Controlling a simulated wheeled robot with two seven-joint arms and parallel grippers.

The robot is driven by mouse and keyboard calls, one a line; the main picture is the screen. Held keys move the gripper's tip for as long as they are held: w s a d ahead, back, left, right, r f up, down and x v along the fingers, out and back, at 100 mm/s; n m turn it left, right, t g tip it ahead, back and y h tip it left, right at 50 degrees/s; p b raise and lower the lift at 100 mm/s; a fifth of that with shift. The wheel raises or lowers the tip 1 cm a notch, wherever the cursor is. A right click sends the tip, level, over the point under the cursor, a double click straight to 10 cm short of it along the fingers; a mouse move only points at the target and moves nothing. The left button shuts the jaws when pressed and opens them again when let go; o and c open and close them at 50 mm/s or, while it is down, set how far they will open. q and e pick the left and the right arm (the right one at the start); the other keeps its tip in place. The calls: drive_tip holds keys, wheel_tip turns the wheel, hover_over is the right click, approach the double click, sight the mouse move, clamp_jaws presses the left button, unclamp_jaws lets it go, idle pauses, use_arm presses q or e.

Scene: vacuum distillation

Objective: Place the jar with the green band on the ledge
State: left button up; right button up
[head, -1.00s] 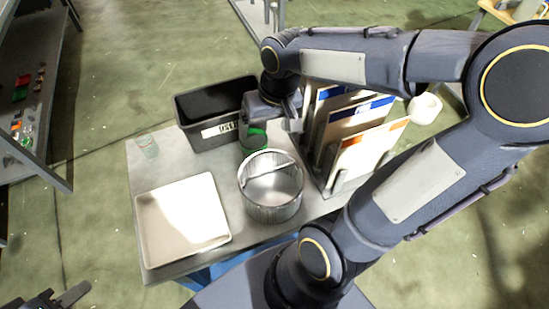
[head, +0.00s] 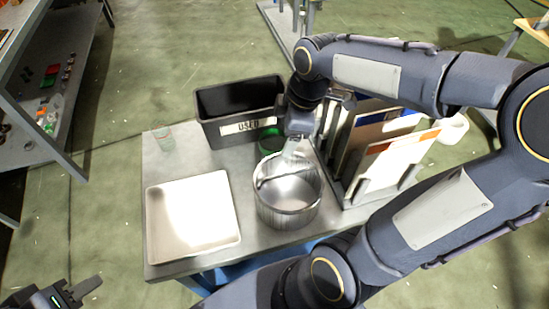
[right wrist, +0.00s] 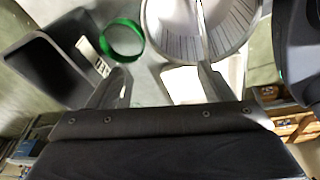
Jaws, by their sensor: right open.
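The jar with the green band (head: 270,139) stands on the table between the black bin and the metal pot, partly hidden by my right gripper in the head view. In the right wrist view its green ring (right wrist: 122,40) is beyond the left finger, outside the jaws. My right gripper (head: 290,148) is open and empty, pointing down by the pot's far rim; its fingers also show in the right wrist view (right wrist: 162,84). My left gripper (head: 72,294) is at the bottom left, away from the table; its jaws are unclear. I cannot tell which surface is the ledge.
The metal pot (head: 287,211) with a bar across its top stands at the table's middle. A black bin labelled USED (head: 248,127) is behind it. A white tray (head: 152,231) lies front left. A faint clear jar (head: 163,135) stands back left. Upright boards in a rack (head: 350,188) stand at right.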

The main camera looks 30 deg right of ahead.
sight(275, 145)
drive_tip(key=w+f+n, duration=0.3)
drive_tip(key=w+d+f+n+g+h+b, duration=0.1)
drive_tip(key=w+f+n, duration=0.1)
drive_tip(key=f+n, duration=0.1)
drive_tip(key=w+d+f+n+g+b, duration=0.1)
drive_tip(key=w+f+n, duration=0.2)
drive_tip(key=shift+w+d+f+h, duration=0.1)
drive_tip(key=shift+w+f+h, duration=0.2)
drive_tip(key=shift+f, duration=0.1)
wheel_tip(275, 145, down, 7)
drive_tip(key=shift+w+r, duration=0.1)
drive_tip(key=shift+r, duration=0.1)
use_arm(q)
wheel_tip(275, 145, down, 3)
drive_tip(key=shift+r, duration=0.1)
use_arm(e)
drive_tip(key=c, duration=0.9)
drive_tip(key=shift+r, duration=0.1)
use_arm(q)
drive_tip(key=shift+r+p, duration=0.5)
use_arm(e)
wheel_tip(275, 145, up, 18)
drive_tip(key=shift+f, duration=0.1)
use_arm(q)
drive_tip(key=shift+s, duration=0.1)
